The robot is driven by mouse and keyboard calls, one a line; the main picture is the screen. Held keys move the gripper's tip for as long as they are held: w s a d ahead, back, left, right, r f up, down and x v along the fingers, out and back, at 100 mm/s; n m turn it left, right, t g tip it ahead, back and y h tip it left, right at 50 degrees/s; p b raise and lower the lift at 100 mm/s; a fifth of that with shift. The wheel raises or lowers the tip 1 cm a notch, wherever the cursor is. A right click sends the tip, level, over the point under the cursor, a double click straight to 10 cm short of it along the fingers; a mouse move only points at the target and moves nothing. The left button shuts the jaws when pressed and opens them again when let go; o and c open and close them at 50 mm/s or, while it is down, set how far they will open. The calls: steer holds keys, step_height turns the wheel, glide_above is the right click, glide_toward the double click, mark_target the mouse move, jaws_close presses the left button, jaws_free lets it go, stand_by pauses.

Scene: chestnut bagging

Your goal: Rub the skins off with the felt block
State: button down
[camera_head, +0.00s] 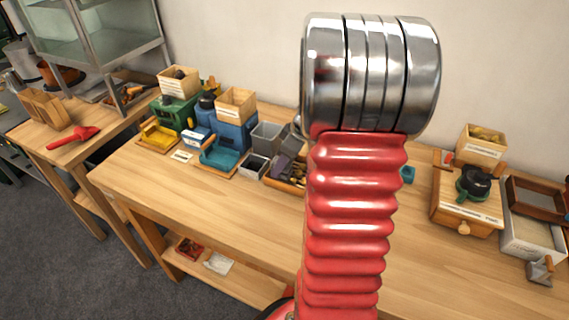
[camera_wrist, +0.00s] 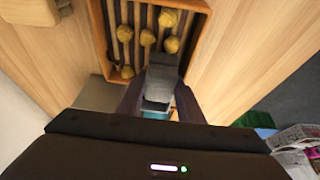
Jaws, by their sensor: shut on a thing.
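My gripper (camera_wrist: 160,92) is shut on a grey felt block (camera_wrist: 163,68). In the wrist view the block reaches over the near side of a wooden tray (camera_wrist: 203,32) with dark slats. Several yellowish chestnuts (camera_wrist: 147,37) lie on the slats, apart from one another, beyond and to the left of the block. I cannot tell whether the block touches a chestnut or the slats. In the head view the tray (camera_head: 272,181) shows just left of my red arm, which hides its right part. My gripper (camera_head: 286,160) is partly hidden there too.
A grey bin (camera_head: 265,135) and a smaller grey box (camera_head: 254,165) stand left of the tray. Blue (camera_head: 232,133) and green (camera_head: 178,110) machines stand farther left. A labelled wooden box (camera_head: 466,207) is at the right. The bench front is clear.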

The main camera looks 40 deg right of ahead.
steer(key=shift+w+a+r, duration=0.1)
steer(key=shift+w, duration=0.15)
steer(key=shift+s+r, duration=0.15)
steer(key=shift+r, duration=3.75)
